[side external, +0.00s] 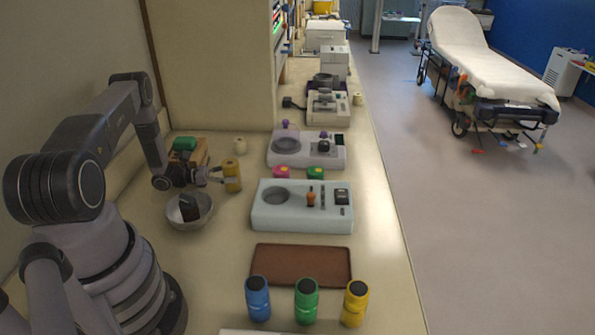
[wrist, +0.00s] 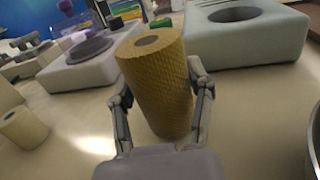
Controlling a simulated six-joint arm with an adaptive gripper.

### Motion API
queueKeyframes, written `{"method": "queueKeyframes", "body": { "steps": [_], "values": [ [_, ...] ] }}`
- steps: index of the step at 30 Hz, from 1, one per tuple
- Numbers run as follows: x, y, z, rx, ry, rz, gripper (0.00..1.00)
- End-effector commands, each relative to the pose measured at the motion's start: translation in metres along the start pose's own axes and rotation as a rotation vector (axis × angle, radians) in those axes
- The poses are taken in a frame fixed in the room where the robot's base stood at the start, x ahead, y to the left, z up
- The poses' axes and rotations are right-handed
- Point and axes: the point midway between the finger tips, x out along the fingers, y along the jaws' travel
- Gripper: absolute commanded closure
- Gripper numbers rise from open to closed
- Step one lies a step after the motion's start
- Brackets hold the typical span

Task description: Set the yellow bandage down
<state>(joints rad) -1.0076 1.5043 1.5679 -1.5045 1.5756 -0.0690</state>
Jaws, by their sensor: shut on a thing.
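The yellow bandage (wrist: 158,85) is an upright textured roll between my gripper's two fingers in the wrist view. It also shows in the side view (side external: 232,175), above or at the counter beside the metal bowl. My gripper (side external: 216,176) is shut on it. In the wrist view my gripper (wrist: 160,105) has one finger on each side of the roll. I cannot tell whether the roll's bottom touches the counter.
A metal bowl (side external: 190,222) with a dark item stands close to my gripper. A pale device (side external: 302,222) and another device (side external: 307,162) are to the right. A cream roll (side external: 240,146) stands behind. A brown tray (side external: 300,281) and blue, green and yellow containers are in front.

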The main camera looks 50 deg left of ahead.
Motion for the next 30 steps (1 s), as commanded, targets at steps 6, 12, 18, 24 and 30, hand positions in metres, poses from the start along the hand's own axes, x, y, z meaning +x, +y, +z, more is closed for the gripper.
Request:
{"method": "queueKeyframes", "body": {
  "steps": [6, 12, 18, 24, 30],
  "values": [
    [0.000, 0.000, -0.004, 0.000, 0.000, 0.000, 0.85],
    [0.000, 0.000, -0.005, 0.001, 0.000, 0.000, 0.32],
    [0.000, 0.000, -0.005, 0.000, 0.000, 0.000, 0.18],
    [0.000, 0.000, -0.005, 0.000, 0.000, 0.000, 0.18],
    [-0.019, 0.001, -0.005, 0.001, 0.000, 0.005, 0.18]
  ]
}}
